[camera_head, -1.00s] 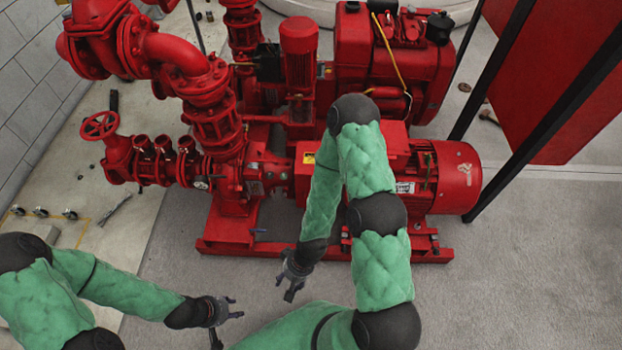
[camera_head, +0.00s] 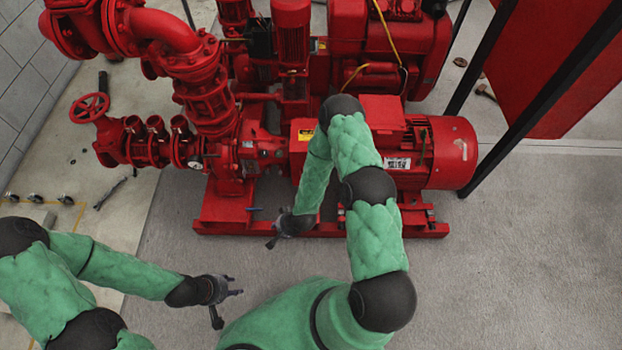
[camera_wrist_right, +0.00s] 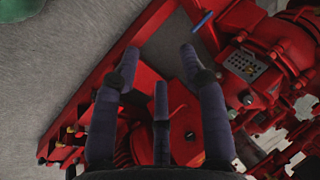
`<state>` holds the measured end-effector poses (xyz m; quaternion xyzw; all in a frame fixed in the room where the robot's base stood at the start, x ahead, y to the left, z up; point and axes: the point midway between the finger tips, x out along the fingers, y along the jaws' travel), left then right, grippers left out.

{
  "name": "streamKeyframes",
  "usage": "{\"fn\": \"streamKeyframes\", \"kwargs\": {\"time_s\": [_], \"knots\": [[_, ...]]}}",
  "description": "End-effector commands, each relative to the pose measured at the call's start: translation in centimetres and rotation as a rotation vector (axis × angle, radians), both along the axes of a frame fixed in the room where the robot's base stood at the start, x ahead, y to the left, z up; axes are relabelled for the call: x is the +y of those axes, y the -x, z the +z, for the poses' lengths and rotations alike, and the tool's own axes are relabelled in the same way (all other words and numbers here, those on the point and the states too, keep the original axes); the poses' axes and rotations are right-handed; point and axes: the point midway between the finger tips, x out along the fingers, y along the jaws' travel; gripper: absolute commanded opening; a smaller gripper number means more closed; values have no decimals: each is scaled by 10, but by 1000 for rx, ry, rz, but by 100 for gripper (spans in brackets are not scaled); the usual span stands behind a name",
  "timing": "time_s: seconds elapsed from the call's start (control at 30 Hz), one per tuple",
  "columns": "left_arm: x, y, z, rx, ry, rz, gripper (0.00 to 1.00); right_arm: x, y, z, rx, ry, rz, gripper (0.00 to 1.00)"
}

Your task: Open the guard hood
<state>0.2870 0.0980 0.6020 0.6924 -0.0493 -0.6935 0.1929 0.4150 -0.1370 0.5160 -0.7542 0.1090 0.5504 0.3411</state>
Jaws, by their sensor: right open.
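The red guard hood (camera_head: 303,128), with a yellow label on it, sits between the pump and the red motor (camera_head: 452,150) in the head view. My right arm hides much of it. My right gripper (camera_head: 276,233) is at the near edge of the base frame, short of the hood, with nothing held. In the right wrist view its three fingers (camera_wrist_right: 159,65) are spread open in front of red machinery; I cannot tell surely which red surface there is the hood. My left gripper (camera_head: 233,286) is open and empty over the floor at lower left.
The red base frame (camera_head: 222,208) runs along the near side of the pumpset. A red valve wheel (camera_head: 89,108) and pipework stand to the left. Black posts (camera_head: 487,58) and a red panel (camera_head: 555,60) are at the right. The grey floor in front is clear.

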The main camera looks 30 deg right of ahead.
Motion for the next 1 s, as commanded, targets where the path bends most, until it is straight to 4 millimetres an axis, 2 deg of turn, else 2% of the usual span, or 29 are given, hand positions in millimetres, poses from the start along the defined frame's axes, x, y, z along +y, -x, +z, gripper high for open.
{"fn": "streamKeyframes", "kwargs": {"time_s": [0.03,0.2,0.3,0.4,0.57,0.7,0.83,1.0], "knots": [[0,0,-3,0,0,0,40,-10,-19,-22,-42,-3,-95,43],[0,0,-7,0,0,0,40,-51,-77,-72,-216,-30,-412,43],[0,0,-10,0,0,0,40,-77,-101,-95,-330,-58,-588,43],[0,0,-13,0,0,0,40,-103,-117,-115,-451,-96,-752,43],[0,0,-17,0,0,0,40,-143,-126,-137,-661,-174,-984,43],[0,0,-20,0,0,0,40,-168,-121,-146,-824,-246,-1127,43],[0,0,-21,0,0,0,40,-183,-115,-147,-930,-294,-1199,43],[0,0,-23,0,0,0,40,-190,-114,-147,-980,-319,-1229,43]]}}
